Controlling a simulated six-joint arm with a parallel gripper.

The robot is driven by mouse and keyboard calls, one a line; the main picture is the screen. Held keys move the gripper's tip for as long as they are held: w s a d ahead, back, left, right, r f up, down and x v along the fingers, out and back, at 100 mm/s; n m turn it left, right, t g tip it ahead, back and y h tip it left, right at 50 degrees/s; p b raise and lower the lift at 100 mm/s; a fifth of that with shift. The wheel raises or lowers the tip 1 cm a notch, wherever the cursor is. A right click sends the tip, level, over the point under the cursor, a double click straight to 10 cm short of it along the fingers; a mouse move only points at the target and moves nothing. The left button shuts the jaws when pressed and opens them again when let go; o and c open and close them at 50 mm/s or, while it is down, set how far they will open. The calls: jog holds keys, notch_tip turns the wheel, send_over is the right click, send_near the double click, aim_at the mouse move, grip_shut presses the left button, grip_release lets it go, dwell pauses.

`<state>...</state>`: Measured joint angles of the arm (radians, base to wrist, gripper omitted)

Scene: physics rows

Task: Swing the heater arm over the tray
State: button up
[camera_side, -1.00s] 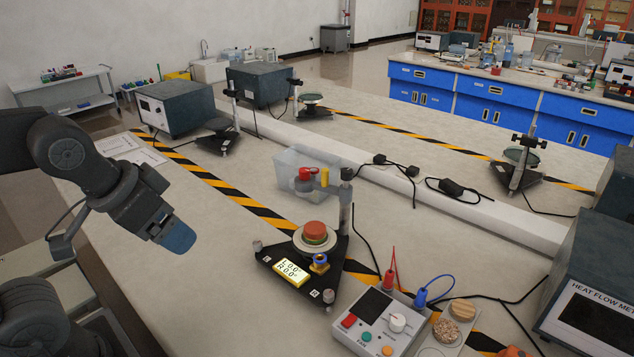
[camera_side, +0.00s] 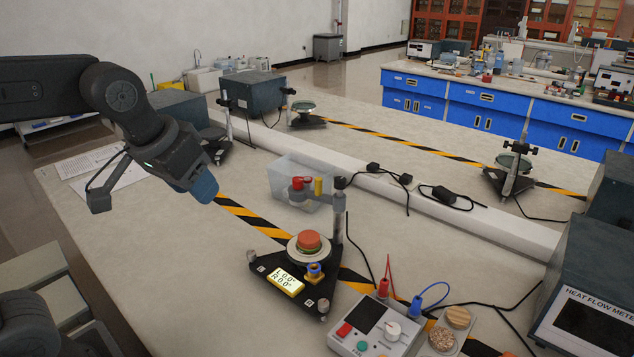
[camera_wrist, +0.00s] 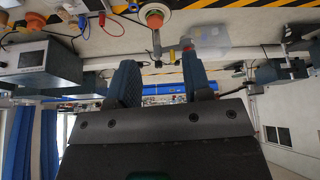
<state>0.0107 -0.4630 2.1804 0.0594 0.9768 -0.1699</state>
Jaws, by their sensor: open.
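The apparatus has a black triangular base (camera_side: 270,262), a grey upright post (camera_side: 338,222) and a round tray (camera_side: 291,248) with an orange-red disc (camera_side: 308,241) on it. A grey arm with red (camera_side: 297,184) and yellow (camera_side: 318,186) knobs reaches left from the post top, apparently the heater arm. It shows above and behind the disc in the side view; I cannot tell whether it overhangs the tray.
A clear bin (camera_side: 284,178) stands behind the apparatus. A control box (camera_side: 372,328) with cables and a dish of samples (camera_side: 447,332) lie to the right front. A heat flow meter (camera_side: 585,310) stands at far right. Bench left of the apparatus is clear.

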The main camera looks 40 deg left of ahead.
jog(key=w+r+n, duration=0.1)
jog(key=w, duration=0.4)
jog(key=w+n, duration=0.1)
jog(key=w, duration=0.4)
jog(key=w+r+n+g+y, duration=0.1)
jog(key=w, duration=0.4)
jog(key=shift+a+r, duration=0.3)
jog(key=shift+a, duration=0.05)
jog(key=shift+c, duration=1.2)
jog(key=n+g+y, duration=0.1)
jog(key=n, duration=0.3)
send_near(319, 178)
jog(key=x, duration=1)
jog(key=shift+s+f, duration=0.1)
jog(key=shift+f, duration=0.1)
grip_shut()
